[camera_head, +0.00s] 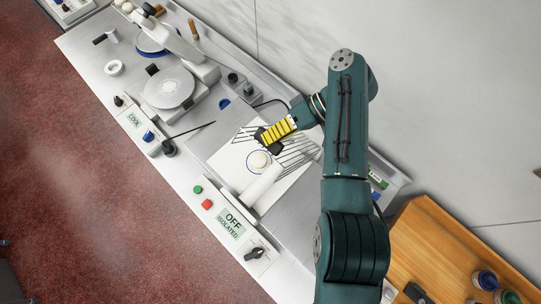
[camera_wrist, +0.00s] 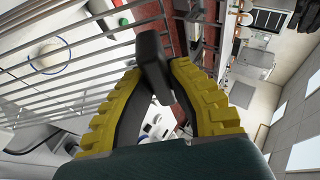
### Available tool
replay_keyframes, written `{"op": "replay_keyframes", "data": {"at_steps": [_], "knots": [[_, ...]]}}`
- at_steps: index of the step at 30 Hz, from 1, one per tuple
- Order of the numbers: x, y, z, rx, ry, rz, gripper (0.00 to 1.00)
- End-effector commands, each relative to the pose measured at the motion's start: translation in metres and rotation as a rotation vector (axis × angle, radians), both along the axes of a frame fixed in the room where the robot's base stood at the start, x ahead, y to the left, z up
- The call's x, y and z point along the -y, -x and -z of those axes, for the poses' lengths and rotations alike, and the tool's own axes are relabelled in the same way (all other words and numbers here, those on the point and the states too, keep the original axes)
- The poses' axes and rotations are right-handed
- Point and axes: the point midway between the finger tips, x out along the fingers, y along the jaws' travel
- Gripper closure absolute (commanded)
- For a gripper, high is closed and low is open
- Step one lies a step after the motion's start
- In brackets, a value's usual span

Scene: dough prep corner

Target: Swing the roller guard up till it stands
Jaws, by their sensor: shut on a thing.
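The roller guard (camera_head: 298,152) is a grid of thin metal bars over the white bed of the dough machine. Its bars also cross the left of the wrist view (camera_wrist: 90,88). My yellow-ribbed gripper (camera_head: 268,137) is at the guard's black handle, with its fingers closed around it. The dark handle (camera_wrist: 152,60) shows between the fingertips in the wrist view. The guard's exact tilt is hard to tell. A pale dough ball (camera_head: 259,160) inside a blue ring and a white roller (camera_head: 263,186) lie by the bars.
The front panel has a green button (camera_head: 198,189), a red button (camera_head: 207,204), an "OFF ISOLATED" label (camera_head: 232,223) and a black knob (camera_head: 255,253). Round scales (camera_head: 169,88) stand at upper left. A wooden board (camera_head: 440,250) is at lower right. A wall rises behind.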

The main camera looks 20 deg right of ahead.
Motion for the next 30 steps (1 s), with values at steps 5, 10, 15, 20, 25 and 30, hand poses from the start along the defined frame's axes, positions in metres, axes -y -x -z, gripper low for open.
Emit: {"op": "replay_keyframes", "data": {"at_steps": [5,10,15,20,25,30], "knots": [[0.002,-0.001,0.001,0.0,-0.002,0.008,1.0],[0.003,-0.002,0.0,0.001,-0.001,0.008,1.0],[0.015,-0.007,-0.008,0.002,0.001,0.008,1.0],[0.027,-0.011,-0.014,0.001,0.001,0.008,1.0],[0.039,-0.015,-0.021,-0.001,0.001,0.008,1.0],[0.052,-0.021,-0.027,-0.002,0.0,0.008,1.0]]}}
